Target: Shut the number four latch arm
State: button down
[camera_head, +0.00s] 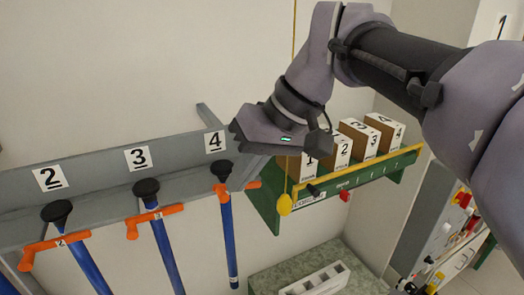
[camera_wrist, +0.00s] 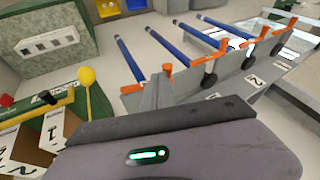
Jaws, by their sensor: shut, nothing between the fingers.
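My gripper (camera_head: 238,134) is shut and empty, pointing left beside the "4" label, above the latch. The number four latch arm (camera_head: 220,188) is orange and sits at the upper part of the blue number four rod (camera_head: 229,235). Another orange piece (camera_head: 253,184) shows to the right of that rod. The latch also shows in the wrist view (camera_wrist: 168,71), beyond my gripper's dark front edge (camera_wrist: 150,122), with a visible gap. Whether the arm fully crosses the rod is unclear. Latches three (camera_head: 155,218) and two (camera_head: 52,246) lie across their rods.
The grey rack rail (camera_head: 95,172) runs along the wall. A green shelf (camera_head: 345,180) with numbered boxes and a yellow ball (camera_head: 284,204) stands close to the right of my gripper. A green-topped block (camera_head: 270,280) lies below. A control panel (camera_head: 440,235) is at far right.

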jog(key=shift+w, duration=0.1)
jog(key=shift+s+a+f+b, duration=0.4)
jog(key=shift+a+f+b, duration=0.15)
jog(key=shift+f, duration=0.2)
